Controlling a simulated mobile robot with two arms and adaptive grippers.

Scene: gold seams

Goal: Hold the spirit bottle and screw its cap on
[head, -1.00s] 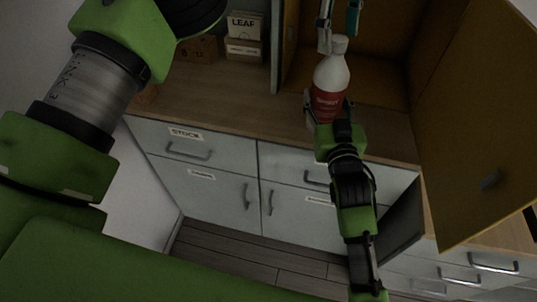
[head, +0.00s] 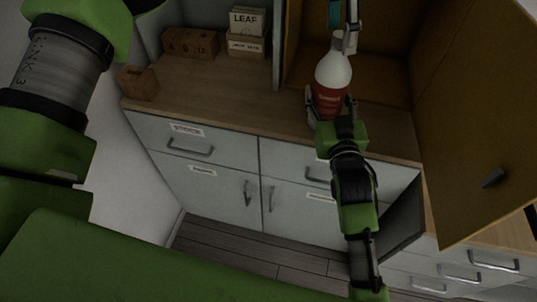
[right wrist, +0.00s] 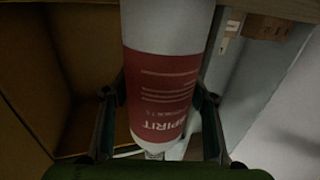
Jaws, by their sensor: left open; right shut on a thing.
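The spirit bottle (head: 332,76) is white with a red label and stands nearly upright in front of the open cabinet in the head view. My right gripper (head: 331,112) is shut around its lower, labelled part. In the right wrist view the bottle (right wrist: 165,85) fills the middle, with a finger on each side. My left gripper (head: 343,38) comes down from the top edge and is open at the bottle's top. Its grey finger is at the right of the neck. I cannot make out a separate cap or whether the finger touches.
The open cabinet door (head: 470,120) stands to the right of the bottle. Brown boxes (head: 190,43) and a box marked LEAF (head: 246,22) stand at the back left. The wooden counter (head: 210,90) left of the bottle is mostly clear.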

